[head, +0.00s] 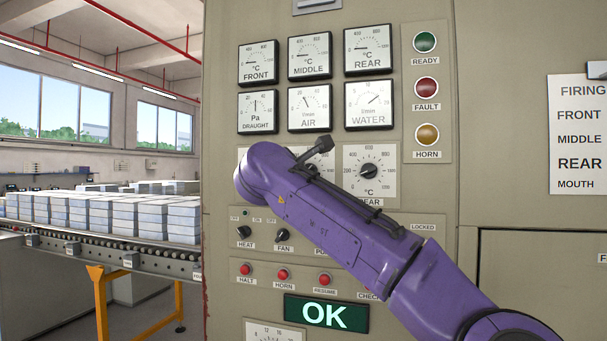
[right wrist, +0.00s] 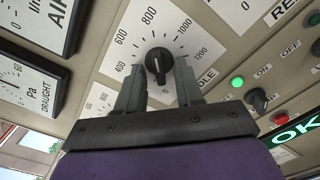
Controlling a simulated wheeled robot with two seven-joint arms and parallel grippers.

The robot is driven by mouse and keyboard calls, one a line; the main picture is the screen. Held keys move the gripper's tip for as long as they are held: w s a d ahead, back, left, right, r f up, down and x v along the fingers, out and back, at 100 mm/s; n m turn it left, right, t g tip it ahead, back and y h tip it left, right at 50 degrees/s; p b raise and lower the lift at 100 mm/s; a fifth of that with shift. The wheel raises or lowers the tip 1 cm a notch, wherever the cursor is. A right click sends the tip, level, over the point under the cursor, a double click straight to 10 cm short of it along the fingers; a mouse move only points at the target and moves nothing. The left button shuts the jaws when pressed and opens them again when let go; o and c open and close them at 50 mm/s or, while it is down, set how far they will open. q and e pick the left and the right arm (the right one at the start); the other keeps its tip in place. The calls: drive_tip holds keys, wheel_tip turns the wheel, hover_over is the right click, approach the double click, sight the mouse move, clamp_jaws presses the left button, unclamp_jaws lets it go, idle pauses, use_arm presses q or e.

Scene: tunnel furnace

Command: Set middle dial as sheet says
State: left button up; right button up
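The middle dial (right wrist: 158,62) is a black knob on a white scale from 0 to 1200, with part of the word MIDDLE showing in the right wrist view. My right gripper (right wrist: 159,74) has its two grey fingers apart, one on each side of the knob; I see a small gap, and contact is unclear. I cannot read the pointer's setting. In the head view my purple right arm covers most of this dial. The sheet (head: 578,135) at the right edge lists FIRING, FRONT, MIDDLE, REAR and MOUTH; its values are cut off. My left gripper is not in view.
The rear dial (head: 368,171) is close right of my arm. Below are the HEAT switch (head: 244,232), FAN switch (head: 282,233), red buttons (head: 283,274) and a green OK display (head: 326,314). Gauges fill the panel above. A conveyor (head: 110,250) with stacked blocks is at left.

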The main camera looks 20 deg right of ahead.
drive_tip(key=b+v, duration=0.4)
drive_tip(key=v, duration=0.6)
drive_tip(key=shift+a, duration=0.2)
drive_tip(key=shift+s, duration=0.15)
